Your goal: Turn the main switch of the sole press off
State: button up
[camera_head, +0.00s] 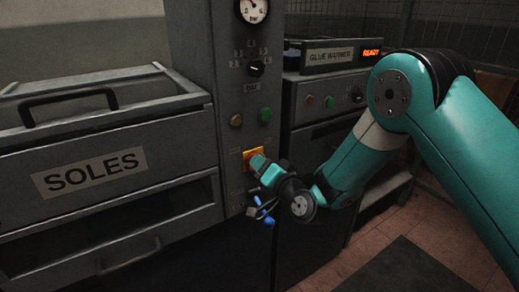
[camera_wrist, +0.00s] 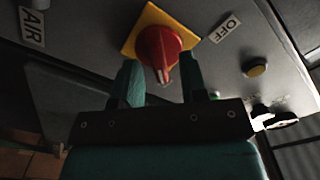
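The main switch is a red rotary knob (camera_wrist: 158,46) on a yellow square plate (camera_wrist: 136,35), seen at the top middle of the wrist view. The knob's ridge points down in that view, and an OFF label (camera_wrist: 225,28) is to the right of the plate. In the wrist view my gripper (camera_wrist: 159,72) is open, with one finger on each side of the knob's lower end. I cannot tell whether either finger touches it.
Above the switch are a green button (camera_head: 265,115), a yellow button (camera_head: 236,120) and a black dial (camera_head: 256,69). The SOLES drawer unit (camera_head: 95,171) stands left. The glue warmer (camera_head: 332,56), showing READY, stands right. Blue-handled valves (camera_head: 265,217) hang just below my gripper.

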jog(key=shift+p+x, duration=0.35)
jog(key=shift+x, duration=0.55)
grip_shut()
